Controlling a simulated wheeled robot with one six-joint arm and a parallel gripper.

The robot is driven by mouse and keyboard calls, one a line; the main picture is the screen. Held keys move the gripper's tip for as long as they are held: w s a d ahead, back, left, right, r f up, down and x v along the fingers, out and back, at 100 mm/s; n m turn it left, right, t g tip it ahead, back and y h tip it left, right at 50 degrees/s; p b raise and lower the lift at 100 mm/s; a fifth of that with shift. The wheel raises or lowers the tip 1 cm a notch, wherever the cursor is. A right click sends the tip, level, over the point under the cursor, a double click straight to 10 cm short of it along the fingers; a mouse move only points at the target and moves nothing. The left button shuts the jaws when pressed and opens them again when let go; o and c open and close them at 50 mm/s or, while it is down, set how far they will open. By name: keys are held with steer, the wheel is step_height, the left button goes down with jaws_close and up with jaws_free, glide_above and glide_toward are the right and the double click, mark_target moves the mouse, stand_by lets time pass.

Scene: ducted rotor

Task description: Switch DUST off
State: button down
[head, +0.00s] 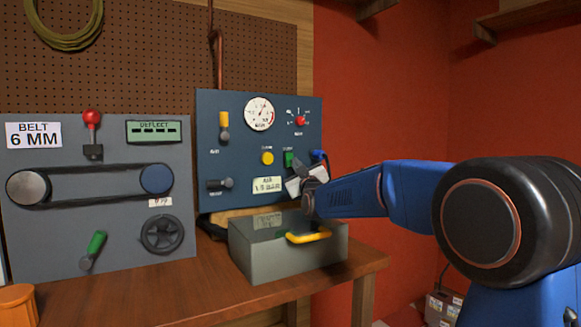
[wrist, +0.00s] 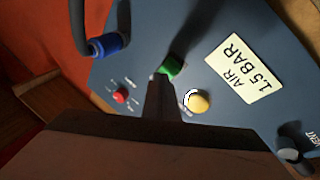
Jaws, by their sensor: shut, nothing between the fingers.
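The blue panel (head: 240,145) carries the controls; no label reading DUST can be made out. A small green switch (head: 288,158) sits right of the yellow button (head: 267,158). My gripper (head: 298,170) is shut and empty, just in front of the panel by the green switch. In the wrist view the gripper tip (wrist: 162,82) reaches to the green switch (wrist: 172,67) and hides part of its surround. I cannot tell whether they touch, nor which way the switch is set. The yellow button (wrist: 199,103) is beside the tip.
A red knob (head: 300,121), a gauge (head: 259,114), a yellow-handled lever (head: 224,125) and a dark lever (head: 219,184) share the panel. A grey box (head: 290,253) with a yellow handle stands below. The belt panel (head: 100,235) is left.

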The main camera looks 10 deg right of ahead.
stand_by(0.6)
steer(key=shift+w+a+f, duration=0.15)
steer(key=shift+w, duration=0.2)
steer(key=shift+w+f, duration=0.15)
steer(key=shift+w, duration=0.15)
stand_by(0.7)
steer(key=shift+w+a+f, duration=0.2)
steer(key=shift+w+f, duration=0.1)
steer(key=shift+f, duration=0.1)
stand_by(0.6)
steer(key=shift+s, duration=0.15)
steer(key=shift+s+d+r, duration=0.1)
steer(key=shift+s+d, duration=0.15)
steer(key=shift+s, duration=0.35)
steer(key=shift+s, duration=0.1)
